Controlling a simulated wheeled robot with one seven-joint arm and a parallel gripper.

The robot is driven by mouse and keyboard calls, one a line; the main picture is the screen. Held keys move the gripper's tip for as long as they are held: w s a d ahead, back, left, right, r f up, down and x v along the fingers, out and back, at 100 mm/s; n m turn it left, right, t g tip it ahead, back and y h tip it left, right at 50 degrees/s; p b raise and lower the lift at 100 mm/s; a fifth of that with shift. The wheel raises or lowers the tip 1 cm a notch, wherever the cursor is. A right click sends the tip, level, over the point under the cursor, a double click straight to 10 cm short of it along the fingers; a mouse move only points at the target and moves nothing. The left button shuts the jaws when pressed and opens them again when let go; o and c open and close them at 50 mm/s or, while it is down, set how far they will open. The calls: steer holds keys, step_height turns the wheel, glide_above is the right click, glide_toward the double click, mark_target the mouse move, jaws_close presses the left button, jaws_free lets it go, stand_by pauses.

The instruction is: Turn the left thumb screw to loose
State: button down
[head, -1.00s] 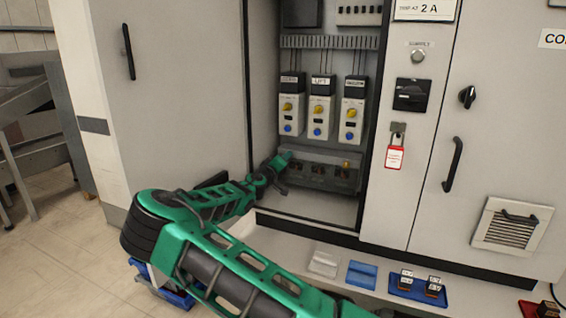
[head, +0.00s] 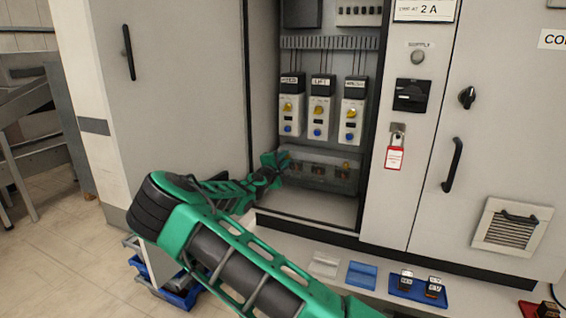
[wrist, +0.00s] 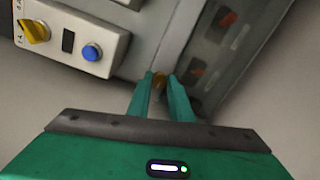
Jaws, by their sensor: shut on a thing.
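In the head view my gripper (head: 284,160) reaches into the open cabinet at the cover's upper left corner and hides the screw. The right thumb screw (head: 346,166) shows as a yellow dot. The left screw's turn angle cannot be told.
Several drive units with yellow knobs and blue buttons (head: 318,118) hang just above the cover. The cabinet's side wall (head: 262,90) is close on the left. A shelf below holds a blue tray (head: 420,290). A red padlock tag (head: 394,158) hangs at right.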

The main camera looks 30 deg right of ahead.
steer(key=shift+w+a+f+n, duration=0.1)
steer(key=shift+n, duration=2.55)
steer(key=shift+w+a+f+n, duration=0.1)
steer(key=shift+a+n, duration=0.05)
steer(key=shift+n, duration=2.55)
steer(key=shift+w+a+f+n, duration=0.1)
steer(key=shift+n, duration=2.55)
steer(key=shift+s, duration=0.1)
steer(key=c, duration=1.6)
jaws_free()
steer(key=shift+c, duration=0.2)
steer(key=shift+o, duration=0.3)
steer(key=shift+d+r, duration=0.1)
steer(key=shift+d, duration=0.05)
steer(key=shift+s, duration=0.1)
